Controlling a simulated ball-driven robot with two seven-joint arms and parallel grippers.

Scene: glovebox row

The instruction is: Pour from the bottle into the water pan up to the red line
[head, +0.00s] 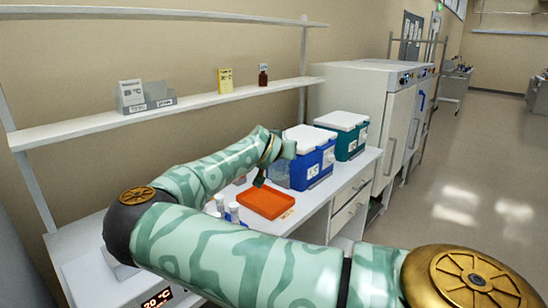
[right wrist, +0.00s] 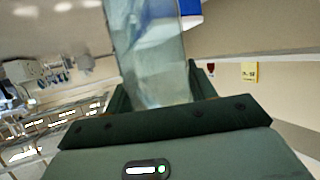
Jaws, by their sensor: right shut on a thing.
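A clear bottle (right wrist: 155,60) is held between the dark green fingers of my right gripper (right wrist: 158,95) in the right wrist view; its top end is cut off by the frame. In the head view my right gripper (head: 275,166) is above the bench, just behind and above a shallow orange tray (head: 267,202), in front of the blue cooler. The bottle shows there only as a faint clear shape, so its tilt is hard to tell. The orange tray may be the water pan; no red line or water level can be made out. My left gripper is out of view.
A blue cooler (head: 310,168) and a teal cooler (head: 352,140) with white lids stand behind the tray. White-capped bottles (head: 234,212) stand left of the tray, partly hidden by my arm. A shelf (head: 190,102) with small boxes runs along the wall.

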